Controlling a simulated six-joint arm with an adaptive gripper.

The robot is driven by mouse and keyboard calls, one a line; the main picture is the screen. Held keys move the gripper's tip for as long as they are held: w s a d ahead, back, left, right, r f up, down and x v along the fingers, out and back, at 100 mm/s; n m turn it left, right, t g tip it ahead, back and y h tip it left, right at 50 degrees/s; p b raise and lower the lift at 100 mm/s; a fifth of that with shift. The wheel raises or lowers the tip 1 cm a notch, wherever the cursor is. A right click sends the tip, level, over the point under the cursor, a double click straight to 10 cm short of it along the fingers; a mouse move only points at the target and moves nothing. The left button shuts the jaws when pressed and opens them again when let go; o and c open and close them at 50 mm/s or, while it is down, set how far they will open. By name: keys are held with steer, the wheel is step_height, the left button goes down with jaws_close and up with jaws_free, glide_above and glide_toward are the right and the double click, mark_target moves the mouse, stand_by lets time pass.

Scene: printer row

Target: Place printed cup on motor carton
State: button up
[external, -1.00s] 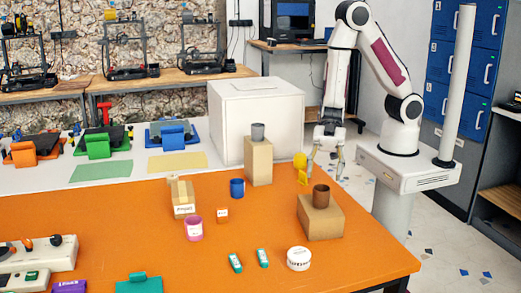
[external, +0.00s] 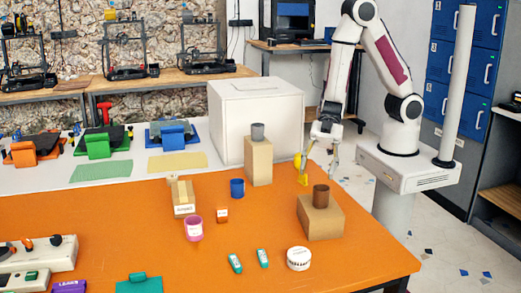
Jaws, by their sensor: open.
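A pink cup (external: 193,228) with a white label stands on the orange table. A blue cup (external: 237,188) stands behind it. A brown cup (external: 321,195) is on top of a wide cardboard carton (external: 320,222), and a grey cup (external: 258,132) is on top of a tall carton (external: 258,162). A small carton (external: 183,198) with a white label stands behind the pink cup. The labels are too small to read, so I cannot tell which cup or carton is the named one. My gripper (external: 319,164) is open and empty, beyond the wide carton, beside a yellow object (external: 302,171).
A large white box (external: 250,120) stands behind the tall carton. A small orange box (external: 222,215), two green-teal items (external: 235,263) and a white round tub (external: 299,258) lie nearby. A power strip (external: 38,262) is at the left. The table's middle left is clear.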

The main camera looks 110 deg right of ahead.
steer(key=w+d+r+m+t+h, duration=0.1)
steer(key=w+d+r+m+h, duration=0.1)
steer(key=d+r+h, duration=0.35)
steer(key=w+d+r+m+t+h, duration=0.1)
steer(key=d+r+m+h, duration=0.15)
steer(key=d, duration=0.55)
steer(key=s+d+r+m+h, duration=0.3)
steer(key=s+d+r, duration=0.2)
steer(key=s+d, duration=0.15)
steer(key=s+a+r+m+g, duration=0.1)
steer(key=s+m+g, duration=0.1)
steer(key=s, duration=0.7)
steer(key=s+r+m+g, duration=0.2)
steer(key=s, duration=0.7)
steer(key=shift+a+r, duration=0.2)
steer(key=shift+a, duration=0.15)
